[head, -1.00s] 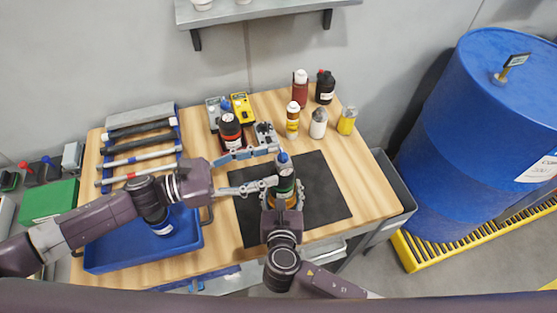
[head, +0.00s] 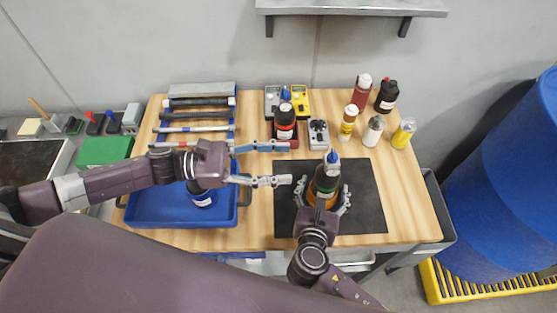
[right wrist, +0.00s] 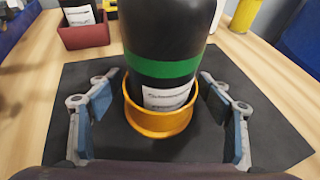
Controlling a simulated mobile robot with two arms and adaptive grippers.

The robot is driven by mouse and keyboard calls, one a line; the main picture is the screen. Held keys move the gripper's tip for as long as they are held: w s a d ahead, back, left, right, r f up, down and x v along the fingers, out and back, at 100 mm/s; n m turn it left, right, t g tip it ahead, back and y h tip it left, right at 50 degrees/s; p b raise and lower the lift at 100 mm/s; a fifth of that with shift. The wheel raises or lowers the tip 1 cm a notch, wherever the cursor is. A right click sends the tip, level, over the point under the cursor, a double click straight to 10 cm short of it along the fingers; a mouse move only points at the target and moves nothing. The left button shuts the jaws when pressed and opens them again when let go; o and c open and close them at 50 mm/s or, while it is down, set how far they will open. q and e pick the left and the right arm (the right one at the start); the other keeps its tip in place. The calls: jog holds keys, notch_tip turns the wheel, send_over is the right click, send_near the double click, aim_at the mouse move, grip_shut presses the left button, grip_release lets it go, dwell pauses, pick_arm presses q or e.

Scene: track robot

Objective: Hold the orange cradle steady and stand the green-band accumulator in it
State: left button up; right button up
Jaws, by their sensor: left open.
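The green-band accumulator (head: 325,182) is a dark cylinder with a blue top. It stands upright in the orange cradle (right wrist: 160,123) on the black mat (head: 372,205); its green band (right wrist: 165,70) and a white label show above the rim, and its base is hidden inside. My right gripper (right wrist: 160,105) has its fingers on both sides of the cradle, with mat visible between the finger pads and the ring. The fingertips are close to the far rim; contact cannot be told. My left gripper (head: 291,163) is open and empty, left of the accumulator and apart from it.
A blue tray (head: 160,218) with a dark cylinder (head: 202,194) lies at the left. A blue drum (head: 510,190) stands right of the bench.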

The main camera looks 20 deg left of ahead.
jog(key=v, duration=1.2)
